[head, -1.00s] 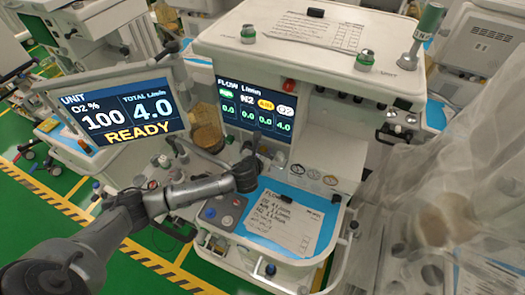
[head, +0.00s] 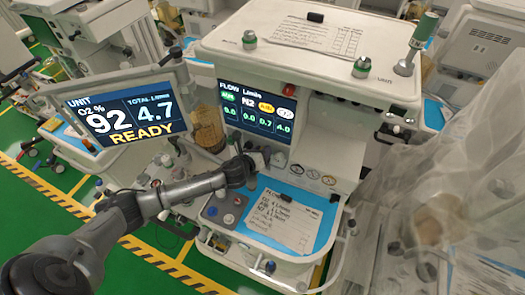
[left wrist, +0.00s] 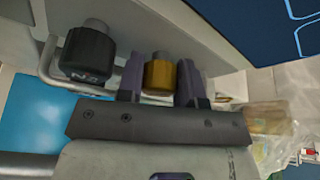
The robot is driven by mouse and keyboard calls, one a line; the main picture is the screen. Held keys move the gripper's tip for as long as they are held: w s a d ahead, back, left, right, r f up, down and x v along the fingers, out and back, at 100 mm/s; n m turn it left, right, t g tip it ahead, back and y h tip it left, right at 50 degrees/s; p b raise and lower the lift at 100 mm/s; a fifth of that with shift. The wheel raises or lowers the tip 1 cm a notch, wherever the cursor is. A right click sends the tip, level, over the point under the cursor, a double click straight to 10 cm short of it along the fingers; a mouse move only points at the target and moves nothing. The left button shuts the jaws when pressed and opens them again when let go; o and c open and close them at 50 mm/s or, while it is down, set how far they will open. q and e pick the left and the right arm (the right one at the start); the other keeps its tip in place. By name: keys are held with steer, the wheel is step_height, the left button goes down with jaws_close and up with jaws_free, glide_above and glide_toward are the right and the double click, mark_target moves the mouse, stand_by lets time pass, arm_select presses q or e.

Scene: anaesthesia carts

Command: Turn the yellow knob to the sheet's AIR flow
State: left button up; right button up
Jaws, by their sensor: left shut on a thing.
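The yellow knob (left wrist: 159,76) sits between the two dark fingers of my left gripper (left wrist: 163,82) in the left wrist view, and the gripper is shut on it. In the head view my left gripper (head: 255,164) reaches the knob row below the flow display (head: 253,108) and hides the yellow knob. The display's yellow AIR column reads about 0.7 and the white O2 column 4.0. The flow sheet (head: 284,219) lies on the blue work surface; its small handwritten lines are too blurred to read surely. My right gripper is out of view.
A black knob (left wrist: 88,52) is left of the yellow one, by a pale guard rail. The tilted monitor (head: 121,115) reads O2 92 %, total 4.7, READY. Clear plastic sheeting (head: 425,205) hangs at the right. Another paper (head: 318,36) lies on top of the cart.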

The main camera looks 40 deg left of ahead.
arm_select(q)
steer(key=shift+n, duration=0.4)
steer(key=shift+h, duration=0.3)
steer(key=o, duration=0.6)
steer(key=shift+o, duration=0.2)
